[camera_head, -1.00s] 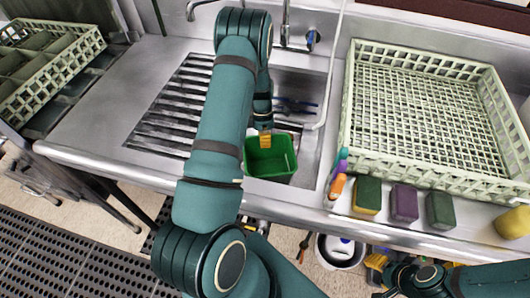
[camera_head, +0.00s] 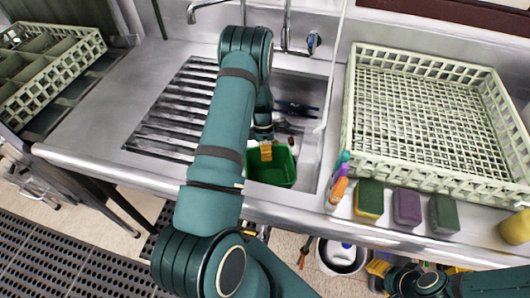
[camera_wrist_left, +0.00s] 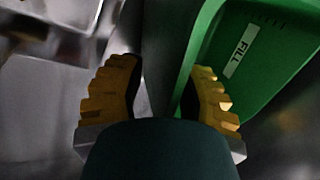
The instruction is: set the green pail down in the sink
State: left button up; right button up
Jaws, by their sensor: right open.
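The green pail (camera_head: 284,170) stands upright in the front part of the sink (camera_head: 309,150), its lower front hidden by the counter edge. My left gripper (camera_head: 266,152) is at the pail's back left rim. In the left wrist view its yellow fingertips (camera_wrist_left: 163,95) are apart. The pail (camera_wrist_left: 270,60), with a white FILL label on its wall, is behind and right of the right finger. I see nothing pinched between the fingers. My right gripper (camera_head: 379,267) is low at the bottom right, open, away from the sink.
A ribbed drainboard (camera_head: 175,110) lies left of the sink. A pale dish rack (camera_head: 430,178) stands to the right. Several sponges (camera_head: 407,207) and small bottles (camera_head: 338,188) line the counter's front edge. A faucet (camera_head: 286,35) is behind. A white bucket (camera_head: 342,262) stands below.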

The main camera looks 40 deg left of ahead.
pick_arm(q)
jog(key=shift+r, duration=0.25)
jog(key=p+v, duration=0.2)
jog(key=v, duration=1)
jog(key=shift+d+f, duration=0.1)
